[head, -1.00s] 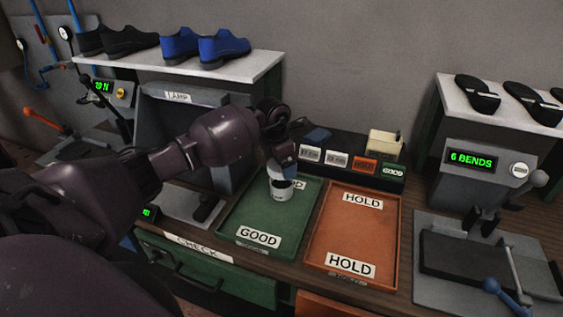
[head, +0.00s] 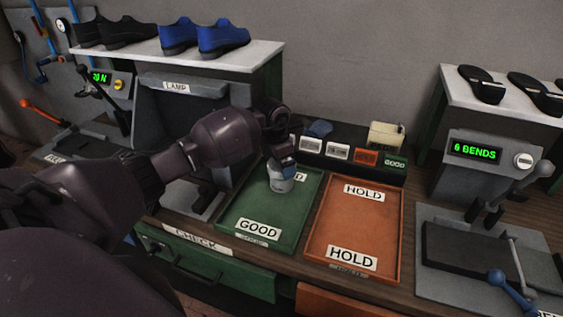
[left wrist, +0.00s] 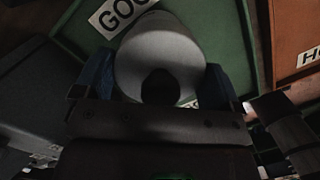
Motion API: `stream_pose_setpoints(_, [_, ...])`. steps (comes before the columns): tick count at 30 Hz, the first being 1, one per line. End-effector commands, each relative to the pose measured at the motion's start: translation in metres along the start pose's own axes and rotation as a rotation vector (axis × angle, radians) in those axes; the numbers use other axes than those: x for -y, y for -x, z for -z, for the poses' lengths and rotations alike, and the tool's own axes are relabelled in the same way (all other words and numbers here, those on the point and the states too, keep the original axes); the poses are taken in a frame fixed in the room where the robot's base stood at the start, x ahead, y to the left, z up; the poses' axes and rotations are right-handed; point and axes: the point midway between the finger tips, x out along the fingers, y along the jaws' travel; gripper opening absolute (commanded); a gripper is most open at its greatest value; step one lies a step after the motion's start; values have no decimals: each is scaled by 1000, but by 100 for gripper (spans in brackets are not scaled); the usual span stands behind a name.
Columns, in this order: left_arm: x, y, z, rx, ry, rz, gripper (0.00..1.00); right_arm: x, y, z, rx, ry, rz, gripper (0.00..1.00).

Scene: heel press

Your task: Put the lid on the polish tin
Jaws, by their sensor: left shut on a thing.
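The white polish tin (head: 281,184) stands upright in the upper part of the green GOOD tray (head: 232,222). My left gripper (head: 283,167) is directly above it, pointing down. In the left wrist view the blue fingers are shut on either side of a pale round lid (left wrist: 165,45), with a dark round patch near its lower edge. The lid is at the tin's mouth and covers the tin from above. I cannot tell whether it is fully seated. My right gripper is not in view.
The orange HOLD tray (head: 350,222) lies to the right of the green tray. Behind them stands a dark rack with labelled cards (head: 337,151) and a cream box (head: 385,134). Test machines flank the trays, with a lever (head: 525,180) on the right. The orange tray is clear.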

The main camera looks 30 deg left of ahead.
Motion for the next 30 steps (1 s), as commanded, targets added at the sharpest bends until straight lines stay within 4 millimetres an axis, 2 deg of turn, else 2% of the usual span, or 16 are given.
stream_pose_setpoints(30, [0, -7, 1, 1, 0, 0, 77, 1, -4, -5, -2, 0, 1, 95])
